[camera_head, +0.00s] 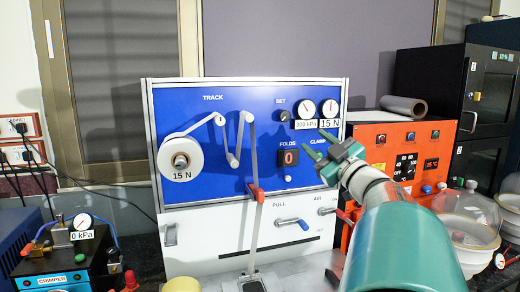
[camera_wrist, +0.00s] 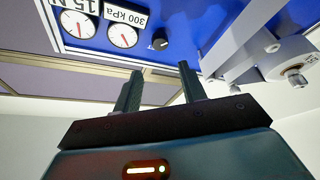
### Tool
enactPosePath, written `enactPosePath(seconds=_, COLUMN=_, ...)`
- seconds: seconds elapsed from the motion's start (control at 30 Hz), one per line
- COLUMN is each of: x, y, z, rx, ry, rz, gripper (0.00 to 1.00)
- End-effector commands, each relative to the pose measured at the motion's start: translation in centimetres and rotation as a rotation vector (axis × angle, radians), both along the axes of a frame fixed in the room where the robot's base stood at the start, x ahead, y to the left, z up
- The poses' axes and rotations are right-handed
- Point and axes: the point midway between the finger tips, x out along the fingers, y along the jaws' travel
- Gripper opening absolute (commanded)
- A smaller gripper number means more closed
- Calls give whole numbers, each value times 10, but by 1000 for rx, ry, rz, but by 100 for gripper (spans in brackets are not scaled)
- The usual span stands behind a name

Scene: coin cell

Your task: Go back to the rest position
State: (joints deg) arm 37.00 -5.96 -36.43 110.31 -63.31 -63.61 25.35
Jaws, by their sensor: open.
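My gripper (camera_head: 314,144) is green and stands in front of the right part of the blue panel (camera_head: 215,180), near the CLAMP label. Its two fingers are apart with nothing between them. In the wrist view my gripper (camera_wrist: 160,72) also shows its dark fingers spread and empty, with the panel beyond them upside down. My arm reaches in from the lower right of the head view. I cannot tell how far the fingertips are from the panel.
The panel carries a white roll (camera_head: 181,158), a threaded strip (camera_head: 254,205), two gauges (camera_head: 305,109) and a blue-tipped lever (camera_head: 293,222). An orange box (camera_head: 405,155) and glass domes (camera_head: 468,212) stand at right. A crimper (camera_head: 55,280) stands at lower left.

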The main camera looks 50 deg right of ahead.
Motion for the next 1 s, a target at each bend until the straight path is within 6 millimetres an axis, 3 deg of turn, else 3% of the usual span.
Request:
enactPosePath(seconds=0.33, x=6, y=3, z=1, rx=17, ry=-9, rz=-12, gripper=41)
enactPosePath(seconds=0.47, x=28, y=16, z=-1, rx=94, ry=-31, rz=-60, gripper=41)
enactPosePath(seconds=0.57, x=51, y=38, z=-11, rx=205, ry=-25, rz=-110, gripper=41)
enactPosePath(seconds=0.77, x=92, y=108, z=-61, rx=466, ry=105, rz=-166, gripper=41)
enactPosePath(seconds=0.9, x=104, y=180, z=-112, rx=629, ry=291, rz=-162, gripper=41)
enactPosePath(seconds=1.0, x=101, y=238, z=-151, rx=720, ry=457, rz=-143, gripper=41)
